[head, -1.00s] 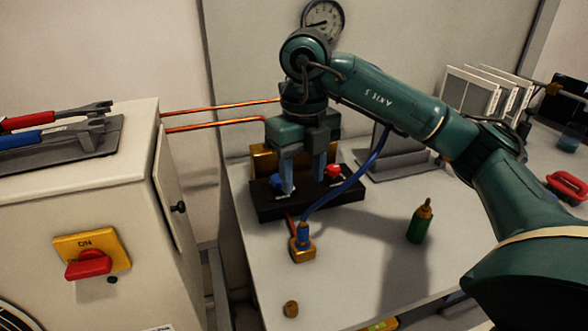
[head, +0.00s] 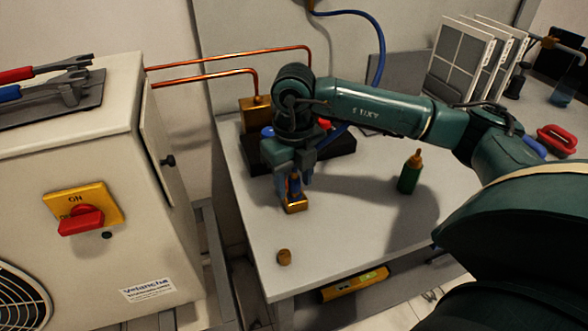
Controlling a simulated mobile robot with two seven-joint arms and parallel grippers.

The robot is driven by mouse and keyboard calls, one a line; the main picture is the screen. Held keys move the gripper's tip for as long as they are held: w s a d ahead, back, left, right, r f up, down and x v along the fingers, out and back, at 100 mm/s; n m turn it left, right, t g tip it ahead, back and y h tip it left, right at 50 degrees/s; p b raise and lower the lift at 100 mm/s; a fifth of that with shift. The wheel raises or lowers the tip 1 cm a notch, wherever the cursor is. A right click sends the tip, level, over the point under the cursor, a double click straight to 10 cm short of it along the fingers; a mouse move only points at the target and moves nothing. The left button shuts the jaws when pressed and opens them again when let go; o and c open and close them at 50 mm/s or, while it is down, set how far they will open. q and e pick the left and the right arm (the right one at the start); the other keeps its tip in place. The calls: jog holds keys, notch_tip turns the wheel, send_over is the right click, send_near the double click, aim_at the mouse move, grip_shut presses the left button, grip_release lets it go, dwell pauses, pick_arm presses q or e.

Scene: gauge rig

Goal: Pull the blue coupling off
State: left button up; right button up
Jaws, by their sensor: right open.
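The blue coupling (head: 295,184) stands upright on a small brass fitting (head: 296,205) on the bench. My right gripper (head: 294,178) points down over it, with its open fingers around the coupling's sides. The fingers and wrist hide much of the coupling, and I cannot tell whether they touch it. A blue hose (head: 378,55) runs from behind my right wrist up to the wall. My left gripper is not in view.
Behind the wrist is a black manifold (head: 340,145) with a red knob (head: 325,124) and a partly hidden blue knob. A green bottle (head: 409,175) stands to the right and a brass cap (head: 284,257) in front. A white cabinet (head: 100,160) is at left. The front bench is mostly clear.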

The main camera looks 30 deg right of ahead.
jog(key=shift+c, duration=0.6)
grip_shut()
